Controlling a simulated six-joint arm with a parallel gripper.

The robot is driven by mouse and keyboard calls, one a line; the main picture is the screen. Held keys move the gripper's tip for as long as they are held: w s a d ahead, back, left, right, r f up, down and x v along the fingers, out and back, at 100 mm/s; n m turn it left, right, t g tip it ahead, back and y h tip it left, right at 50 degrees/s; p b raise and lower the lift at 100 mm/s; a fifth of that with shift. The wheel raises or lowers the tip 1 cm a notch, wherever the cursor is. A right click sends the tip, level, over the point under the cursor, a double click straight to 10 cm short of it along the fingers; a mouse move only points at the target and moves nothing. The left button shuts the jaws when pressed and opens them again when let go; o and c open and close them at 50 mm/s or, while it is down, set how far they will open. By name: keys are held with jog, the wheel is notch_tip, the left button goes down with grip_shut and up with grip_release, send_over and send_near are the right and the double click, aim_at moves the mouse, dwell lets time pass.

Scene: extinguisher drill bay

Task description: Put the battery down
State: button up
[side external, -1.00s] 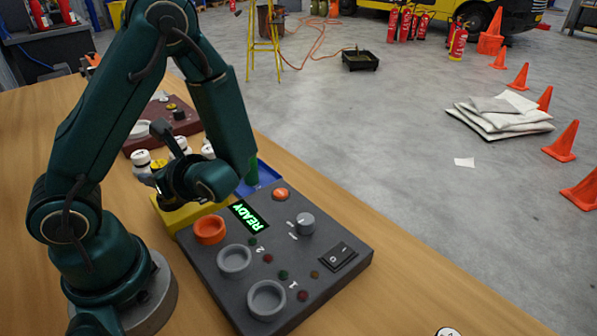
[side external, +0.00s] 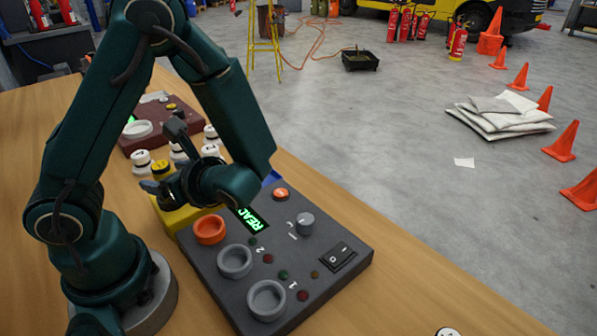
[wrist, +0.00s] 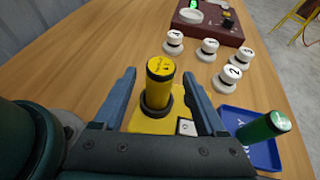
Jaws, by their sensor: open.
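A yellow battery (wrist: 160,88) stands upright in a dark ring on a yellow block (wrist: 142,123); its top shows in the side view (side external: 161,168). My gripper (wrist: 160,74) is open, with one blue-grey finger on each side of the battery and a visible gap on both sides. A green battery (wrist: 265,127) is at the blue tray (wrist: 266,156) to the right, tilted in the wrist view; my arm hides it in the side view. The yellow block (side external: 178,218) adjoins the dark panel in the side view.
The dark panel (side external: 335,282) has an orange ring, grey rings, a knob, a switch and a lit READY display. Several white numbered pieces (wrist: 208,48) stand beyond the block, before a dark red box (wrist: 210,28). Bare wooden table (wrist: 95,65) lies left of the block.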

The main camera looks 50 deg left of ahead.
jog(key=shift+d+r, duration=0.15)
jog(key=shift+d, duration=0.15)
jog(key=shift+r, duration=0.1)
notch_tip(320, 180, up, 8)
jog(key=s+f+n+g+h, duration=0.3)
jog(key=s+n+g+h, duration=0.1)
jog(key=n+h, duration=0.45)
jog(key=w+r+n+t+h, duration=0.1)
jog(key=n+t, duration=0.1)
jog(key=n, duration=0.2)
jog(key=w+a+r+n+t+h, duration=0.1)
jog(key=n+t+h, duration=0.1)
jog(key=n, duration=0.3)
jog(key=w+a+r+n+t+h, duration=0.1)
jog(key=n+t+h, duration=0.1)
jog(key=n, duration=0.3)
jog(key=shift+w+t, duration=0.3)
jog(key=shift+w, duration=0.05)
notch_tip(320, 180, down, 4)
jog(key=shift+f, duration=3.15)
